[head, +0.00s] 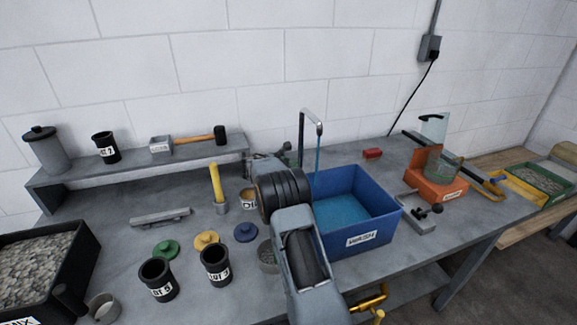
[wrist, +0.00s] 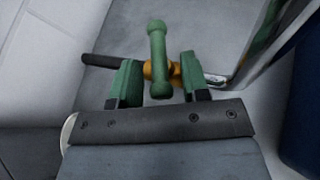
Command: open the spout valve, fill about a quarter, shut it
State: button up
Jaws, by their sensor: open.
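The grey spout (head: 310,114) arches over the blue bin (head: 382,225), which carries a white label. A thin blue stream (head: 317,165) runs from the spout into the bin, and light blue water (head: 342,212) covers its floor; its exact depth is hard to judge. In the wrist view the valve's green handle (wrist: 157,50) stands across an orange-yellow body on a dark pipe. My gripper (wrist: 159,82) is open, its green fingers on either side of the handle's lower end, with gaps visible. In the head view my arm mostly hides the valve.
Black pots (head: 216,265), coloured lids (head: 206,240) and a yellow-handled tool (head: 216,185) stand left of my arm. A raised shelf (head: 100,178) is at the back left.

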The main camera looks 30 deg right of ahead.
jog(key=shift+c, duration=0.4)
grip_shut()
jog(key=shift+s+d+f+n+t+b, duration=0.15)
jog(key=shift+n+t+b, duration=0.3)
jog(key=shift+b, duration=0.3)
jog(key=shift+n+t+y+b, duration=0.25)
jog(key=shift+t+y+b, duration=0.05)
jog(key=shift+t, duration=0.15)
jog(key=shift+o, duration=0.4)
grip_release()
jog(key=shift+a+r, duration=0.2)
